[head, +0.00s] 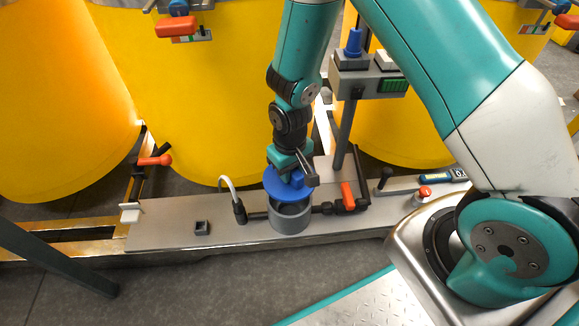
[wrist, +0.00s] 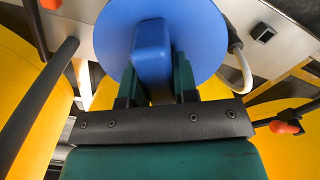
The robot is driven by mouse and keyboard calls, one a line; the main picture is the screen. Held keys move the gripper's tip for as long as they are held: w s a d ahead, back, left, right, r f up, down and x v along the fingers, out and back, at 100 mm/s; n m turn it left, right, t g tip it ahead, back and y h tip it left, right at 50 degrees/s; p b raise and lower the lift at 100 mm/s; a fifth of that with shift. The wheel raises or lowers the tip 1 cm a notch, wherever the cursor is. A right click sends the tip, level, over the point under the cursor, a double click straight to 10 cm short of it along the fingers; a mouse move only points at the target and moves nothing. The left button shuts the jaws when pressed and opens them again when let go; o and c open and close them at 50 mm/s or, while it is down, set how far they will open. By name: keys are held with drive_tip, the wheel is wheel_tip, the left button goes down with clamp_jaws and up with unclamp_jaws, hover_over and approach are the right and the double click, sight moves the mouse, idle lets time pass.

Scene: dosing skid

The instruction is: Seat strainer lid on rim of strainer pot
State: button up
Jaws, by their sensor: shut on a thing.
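The strainer lid (head: 279,187) is a blue disc with a raised block handle, and it also shows in the wrist view (wrist: 205,35). My gripper (head: 293,172) is shut on that handle; in the wrist view its two fingers (wrist: 153,85) stand on either side of the block. The strainer pot (head: 291,218) is a grey open cylinder on the skid plate. The lid is over the back left part of the pot and looks tilted; the pot's dark opening shows below it. I cannot tell whether lid and rim touch. In the wrist view the lid hides the pot.
The skid plate (head: 170,226) carries a small dark square socket (head: 202,228) and a white hose (head: 228,186) left of the pot. Right of it are a pipe with an orange-red handle (head: 348,195) and a post with a control box (head: 370,84). Yellow tanks (head: 190,100) stand behind.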

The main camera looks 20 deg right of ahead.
sight(290, 189)
drive_tip(key=shift+f+b, duration=1.3)
drive_tip(key=shift+f, duration=1.25)
drive_tip(key=shift+r+p, duration=0.1)
drive_tip(key=shift+p, duration=0.7)
drive_tip(key=shift+f+b, duration=0.65)
drive_tip(key=shift+f, duration=0.85)
drive_tip(key=o, duration=1.1)
drive_tip(key=shift+c, duration=0.2)
wheel_tip(290, 189, up, 17)
drive_tip(key=p, duration=0.8)
drive_tip(key=shift+r, duration=0.2)
